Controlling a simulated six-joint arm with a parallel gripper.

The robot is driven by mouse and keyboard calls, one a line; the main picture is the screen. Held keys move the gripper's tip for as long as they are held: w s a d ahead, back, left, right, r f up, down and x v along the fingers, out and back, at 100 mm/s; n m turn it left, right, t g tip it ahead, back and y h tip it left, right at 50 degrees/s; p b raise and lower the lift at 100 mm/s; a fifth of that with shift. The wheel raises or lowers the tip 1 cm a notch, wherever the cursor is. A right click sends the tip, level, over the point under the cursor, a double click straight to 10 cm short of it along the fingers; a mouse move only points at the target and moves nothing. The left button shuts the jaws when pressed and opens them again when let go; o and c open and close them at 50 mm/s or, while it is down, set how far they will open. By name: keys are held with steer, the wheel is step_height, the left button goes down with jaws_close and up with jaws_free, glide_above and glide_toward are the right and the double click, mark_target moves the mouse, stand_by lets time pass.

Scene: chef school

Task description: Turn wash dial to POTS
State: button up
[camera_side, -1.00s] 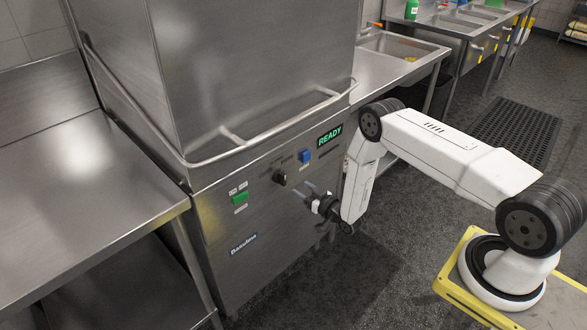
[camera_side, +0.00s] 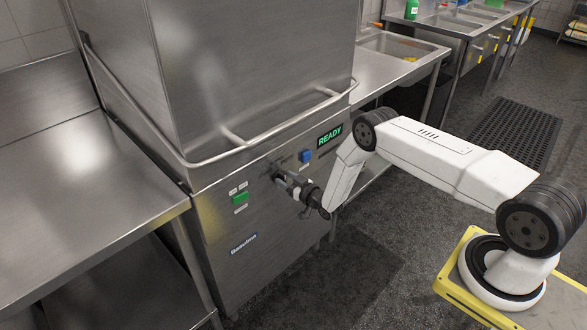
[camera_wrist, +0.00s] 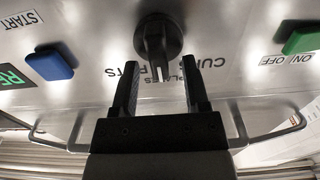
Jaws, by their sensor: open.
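The wash dial is a black knob (camera_wrist: 158,42) on the steel front panel, with a white pointer mark on the side facing my gripper in the wrist view. Printed labels (camera_wrist: 186,72) sit beside it, partly hidden by my fingers, so I cannot tell which setting the mark meets. My gripper (camera_wrist: 161,80) is open, with one finger either side of the dial's line and the tips just short of the knob's middle. In the side view my gripper (camera_side: 284,179) is at the panel and largely covers the dial.
A blue START button (camera_wrist: 49,64) and a green ON/OFF button (camera_wrist: 302,40) flank the dial. A lit READY display (camera_side: 330,136) is up to the right. A bar handle (camera_side: 265,137) runs across the machine above the panel.

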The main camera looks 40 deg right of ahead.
steer(key=shift+c, duration=0.2)
jaws_close()
steer(key=shift+m, duration=0.3)
steer(key=m, duration=0.4)
steer(key=shift+d+f+m, duration=0.1)
steer(key=shift+d+m, duration=0.15)
steer(key=shift+m, duration=0.05)
steer(key=m, duration=0.4)
steer(key=shift+d+f+m, duration=0.15)
steer(key=shift+d+m, duration=0.05)
steer(key=shift+m, duration=0.2)
steer(key=shift+o, duration=0.2)
jaws_free()
